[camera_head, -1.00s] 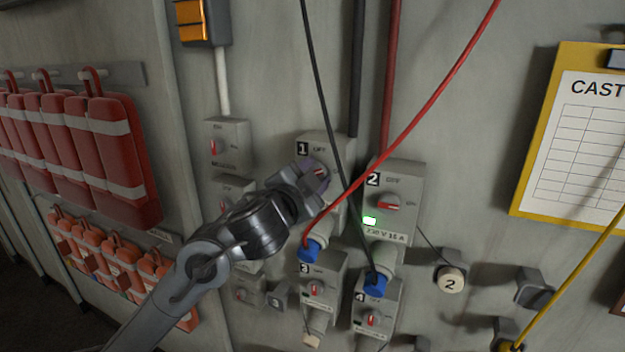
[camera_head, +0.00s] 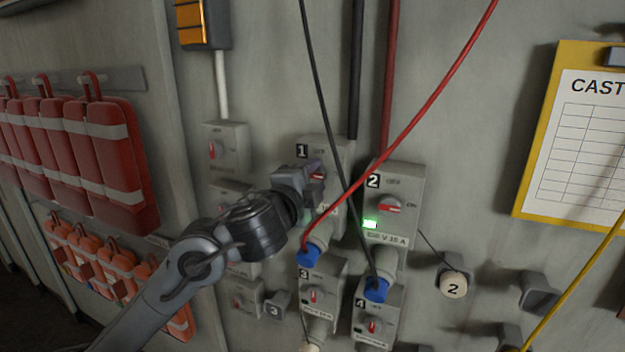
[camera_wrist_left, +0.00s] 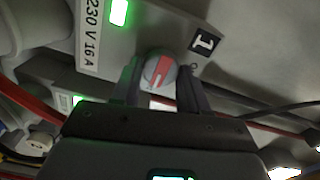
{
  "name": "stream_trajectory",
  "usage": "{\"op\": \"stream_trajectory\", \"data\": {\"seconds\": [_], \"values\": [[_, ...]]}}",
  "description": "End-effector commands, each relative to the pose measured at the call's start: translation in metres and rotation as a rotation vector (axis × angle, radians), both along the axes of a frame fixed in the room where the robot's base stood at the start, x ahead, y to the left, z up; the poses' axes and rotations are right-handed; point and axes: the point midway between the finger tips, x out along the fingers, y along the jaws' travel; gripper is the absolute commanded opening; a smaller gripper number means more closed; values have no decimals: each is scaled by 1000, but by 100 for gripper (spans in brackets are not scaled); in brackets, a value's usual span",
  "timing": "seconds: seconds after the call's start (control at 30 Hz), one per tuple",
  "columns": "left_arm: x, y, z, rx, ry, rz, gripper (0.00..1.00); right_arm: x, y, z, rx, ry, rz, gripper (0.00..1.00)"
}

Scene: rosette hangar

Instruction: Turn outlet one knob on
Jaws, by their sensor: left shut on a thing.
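The gripper (camera_head: 312,180) is shut on the knob. In the wrist view, a green light (camera_wrist_left: 119,12) glows beside the "230 V 16 A" label (camera_wrist_left: 90,35) on this box. In the head view my gripper hides most of the knob and the box's lower left. My right gripper is not in view.
Outlet two (camera_head: 404,178) is close on the right, its green light (camera_head: 370,224) lit. A red cable (camera_head: 420,107) and a black cable (camera_head: 325,110) hang across the front, ending at blue plugs. Outlets three (camera_head: 321,282) and four (camera_head: 381,318) are below. Red pouches (camera_head: 105,150) hang left.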

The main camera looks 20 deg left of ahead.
Motion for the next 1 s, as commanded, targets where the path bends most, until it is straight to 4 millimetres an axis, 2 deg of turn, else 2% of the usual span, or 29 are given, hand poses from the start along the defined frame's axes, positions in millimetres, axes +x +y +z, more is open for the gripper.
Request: {"op": "stream_trajectory", "data": {"seconds": [0.3, 0.33, 0.47, 0.8, 1.0], "values": [[0, 0, -1, 4, 2, 1, 13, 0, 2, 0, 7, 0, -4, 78], [0, 0, -1, 4, 2, 1, 48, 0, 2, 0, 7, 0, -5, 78], [0, 0, -1, 3, 2, 1, 68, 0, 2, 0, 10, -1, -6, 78], [-2, 0, 0, 1, 1, 0, 69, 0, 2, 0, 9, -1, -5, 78], [-20, 0, -1, 1, 1, -2, 69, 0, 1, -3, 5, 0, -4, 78]]}}
